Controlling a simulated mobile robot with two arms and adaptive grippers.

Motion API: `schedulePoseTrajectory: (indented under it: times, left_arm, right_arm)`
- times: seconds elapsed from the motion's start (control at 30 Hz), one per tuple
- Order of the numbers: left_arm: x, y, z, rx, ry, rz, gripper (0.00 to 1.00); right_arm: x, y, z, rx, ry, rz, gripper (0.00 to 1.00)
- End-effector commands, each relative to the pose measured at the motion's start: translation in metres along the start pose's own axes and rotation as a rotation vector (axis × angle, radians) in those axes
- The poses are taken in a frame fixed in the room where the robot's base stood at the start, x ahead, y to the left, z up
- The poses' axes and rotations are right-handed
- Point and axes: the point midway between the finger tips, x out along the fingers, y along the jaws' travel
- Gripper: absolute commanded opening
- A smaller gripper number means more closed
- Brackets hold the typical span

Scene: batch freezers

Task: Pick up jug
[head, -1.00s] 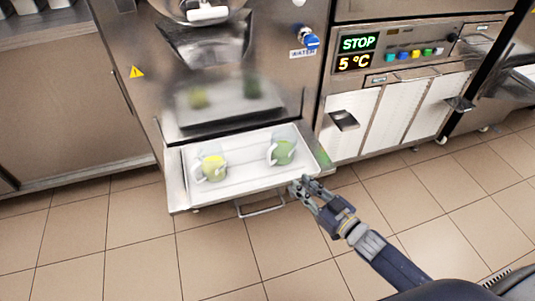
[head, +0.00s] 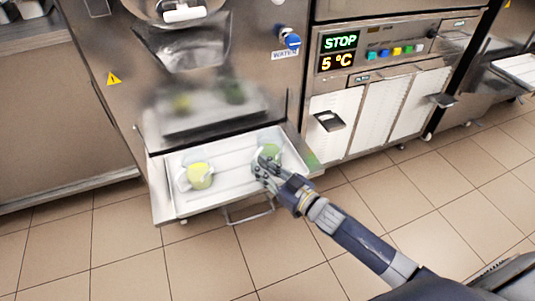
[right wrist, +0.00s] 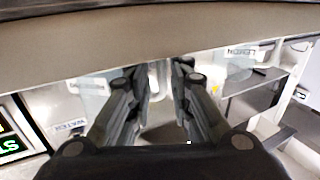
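Two clear jugs stand on the pull-out tray (head: 230,182) of the freezer. The left jug (head: 200,177) has yellow contents. The right jug (head: 273,151) has green contents and is partly hidden by my right gripper (head: 263,166). The gripper is at the near side of this green jug; I cannot tell whether they touch. In the right wrist view, my right gripper (right wrist: 161,72) has its two fingers apart, with a pale, see-through shape between them that may be part of a jug. My left gripper is not in view.
The freezer's steel front (head: 215,100) rises behind the tray, with a blue-handled water tap (head: 289,39) above. A wire handle (head: 248,210) hangs at the tray's front. A control panel (head: 385,50) is to the right. Tiled floor in front is clear.

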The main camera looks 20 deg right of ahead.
Motion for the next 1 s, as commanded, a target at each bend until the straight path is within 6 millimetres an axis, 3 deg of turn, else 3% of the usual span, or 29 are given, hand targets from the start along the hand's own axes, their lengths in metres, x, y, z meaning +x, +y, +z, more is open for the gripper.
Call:
schedulePoseTrajectory:
  times: [0.13,0.3,0.5,0.53,0.6,0.63,1.0]
  left_arm:
    - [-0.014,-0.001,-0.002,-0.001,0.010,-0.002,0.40]
    - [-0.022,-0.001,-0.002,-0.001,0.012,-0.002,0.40]
    - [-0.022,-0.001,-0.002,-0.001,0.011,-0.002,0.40]
    - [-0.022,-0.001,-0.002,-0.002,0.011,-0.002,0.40]
    - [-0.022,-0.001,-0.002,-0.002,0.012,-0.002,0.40]
    - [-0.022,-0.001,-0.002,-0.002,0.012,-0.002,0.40]
    - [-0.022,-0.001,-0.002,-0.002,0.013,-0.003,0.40]
  right_arm:
    - [0.019,-0.001,0.002,0.001,0.003,0.000,0.20]
    - [0.029,-0.001,0.002,0.001,0.000,0.000,0.20]
    - [0.029,-0.001,0.002,0.001,0.000,0.000,0.20]
    - [0.029,-0.001,0.002,0.001,0.000,0.000,0.18]
    - [0.029,-0.001,0.002,0.001,0.000,0.000,0.02]
    - [0.029,-0.001,0.002,0.001,0.000,0.000,0.00]
    - [0.029,-0.001,0.001,0.002,0.000,-0.001,0.00]
